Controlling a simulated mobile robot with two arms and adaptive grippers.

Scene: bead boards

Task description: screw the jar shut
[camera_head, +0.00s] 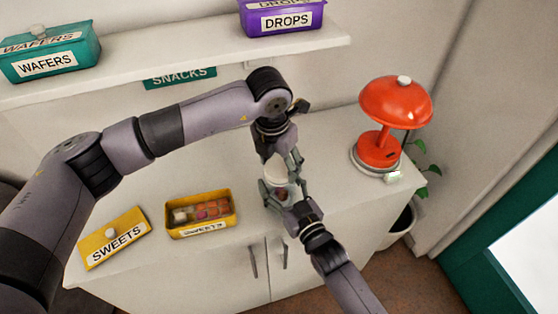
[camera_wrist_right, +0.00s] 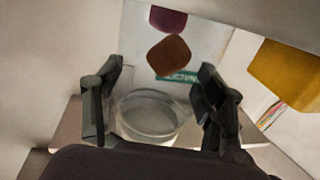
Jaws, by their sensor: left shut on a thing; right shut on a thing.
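In the head view a small clear jar (camera_head: 274,188) with something reddish brown inside is above the counter near its front edge. My right gripper (camera_head: 279,193) comes from the lower right and is shut around it. My left gripper (camera_head: 280,156) points down from above, shut on a pale, whitish lid (camera_head: 276,168) at the jar's top. Fingers partly cover both, and I cannot tell how the lid sits. In the right wrist view, clear round glass of the jar (camera_wrist_right: 148,115) shows between my right gripper's fingers (camera_wrist_right: 155,105), with a brown piece and a purple piece beyond.
A yellow SWEETS box (camera_head: 203,228) stands open with pieces in it, its lid (camera_head: 113,240) beside it at left. A red lamp (camera_head: 382,140) stands at the counter's right. A shelf above holds a teal WAFERS box (camera_head: 50,60) and a purple DROPS box (camera_head: 282,18).

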